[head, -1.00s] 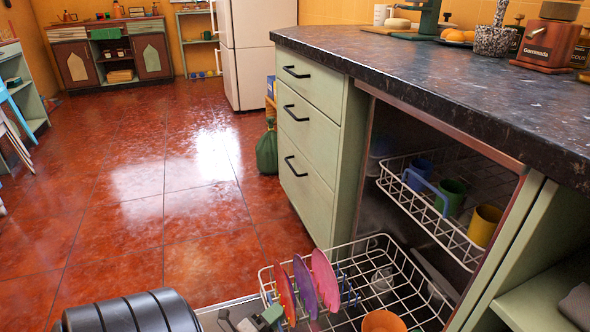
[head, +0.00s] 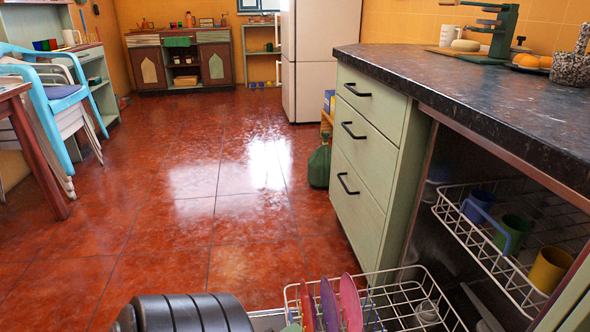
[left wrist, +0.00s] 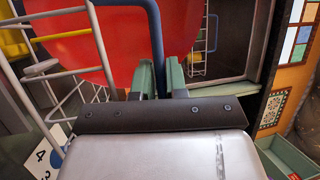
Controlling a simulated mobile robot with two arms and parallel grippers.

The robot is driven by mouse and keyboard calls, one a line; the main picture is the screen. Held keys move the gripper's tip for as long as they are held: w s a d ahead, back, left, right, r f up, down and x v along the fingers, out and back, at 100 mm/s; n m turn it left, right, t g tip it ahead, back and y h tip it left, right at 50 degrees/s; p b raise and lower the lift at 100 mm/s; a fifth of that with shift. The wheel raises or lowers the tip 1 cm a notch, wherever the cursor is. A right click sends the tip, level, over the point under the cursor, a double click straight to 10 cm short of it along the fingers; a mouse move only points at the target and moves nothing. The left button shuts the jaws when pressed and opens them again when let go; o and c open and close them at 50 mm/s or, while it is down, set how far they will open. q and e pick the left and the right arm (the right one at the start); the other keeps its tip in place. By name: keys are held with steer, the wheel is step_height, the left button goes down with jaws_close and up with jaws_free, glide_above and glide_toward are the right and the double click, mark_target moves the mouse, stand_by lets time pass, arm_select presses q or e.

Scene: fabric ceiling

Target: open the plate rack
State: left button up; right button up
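The lower plate rack (head: 395,288), a white wire basket, is drawn out of the dishwasher. It holds upright red, purple and pink plates (head: 349,302). In the left wrist view a red plate (left wrist: 120,40) stands close behind a blue rack handle (left wrist: 157,45). My left gripper (left wrist: 162,72) has its green fingers on either side of this handle, close against it, and seems shut on it. In the head view my left arm is at the bottom edge and its fingers are mostly cut off. My right gripper is not in view.
The upper rack (head: 520,250), with a blue handle and several mugs, is inside the dishwasher. Drawers (head: 365,150) stand to its left and a dark worktop (head: 450,85) is above. A blue chair (head: 50,95) is at far left. Red floor (head: 190,200) is clear between.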

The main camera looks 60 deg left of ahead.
arm_select(q)
steer(key=o, duration=0.3)
steer(key=shift+o, duration=0.2)
steer(key=p+v, duration=0.1)
steer(key=v, duration=0.9)
steer(key=shift+s, duration=0.4)
steer(key=shift+f, duration=0.1)
